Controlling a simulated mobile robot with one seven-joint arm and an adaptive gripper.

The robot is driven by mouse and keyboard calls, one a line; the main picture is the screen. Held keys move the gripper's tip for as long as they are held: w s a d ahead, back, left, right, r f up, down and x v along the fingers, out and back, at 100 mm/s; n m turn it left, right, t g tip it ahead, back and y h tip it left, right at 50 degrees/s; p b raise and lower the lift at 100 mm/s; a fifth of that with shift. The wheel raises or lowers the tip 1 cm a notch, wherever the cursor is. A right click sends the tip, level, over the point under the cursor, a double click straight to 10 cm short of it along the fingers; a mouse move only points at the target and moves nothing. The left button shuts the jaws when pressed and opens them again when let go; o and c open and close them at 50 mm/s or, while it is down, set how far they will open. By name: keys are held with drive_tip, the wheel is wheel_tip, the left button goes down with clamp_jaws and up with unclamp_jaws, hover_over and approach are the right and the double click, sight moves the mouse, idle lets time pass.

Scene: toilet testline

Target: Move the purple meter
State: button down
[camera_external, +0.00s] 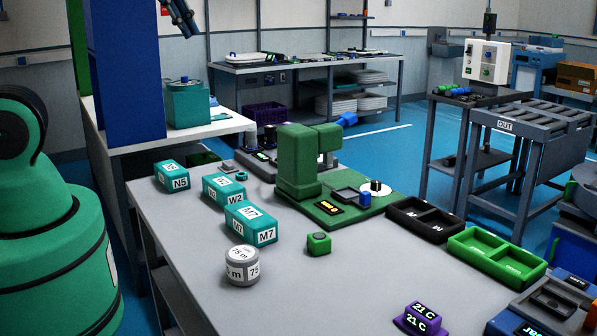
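The purple meter (421,319) sits on the grey table near the front edge of the picture, right of centre. It has a raised block and a lower front part, and both show "21 C" in pale green. Nothing touches it. A dark jointed part that looks like my gripper (181,17) shows at the top left, cut by the picture's edge. It is high above the table and far from the meter. Its fingers are too small and dark to tell whether they are open or shut.
A green block (319,244), a grey-white "75 m" roll (242,266) and teal labelled boxes (250,224) stand left of the meter. The table's front middle is clear.

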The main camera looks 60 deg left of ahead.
drive_tip(key=w+d+f+m+g+p, duration=0.15)
drive_tip(key=w+d+m, duration=0.35)
drive_tip(key=w+d, duration=1)
drive_tip(key=w+d+f+m+g+p, duration=0.2)
drive_tip(key=w+d+f+m+p, duration=0.15)
drive_tip(key=w+d+f, duration=0.55)
drive_tip(key=d+f+m+g+p, duration=0.1)
drive_tip(key=d+f+m, duration=0.7)
drive_tip(key=d+f, duration=2)
drive_tip(key=shift+w+d+g+p, duration=0.35)
drive_tip(key=shift+d+p, duration=0.5)
drive_tip(key=shift+d, duration=0.35)
drive_tip(key=shift+f, duration=0.2)
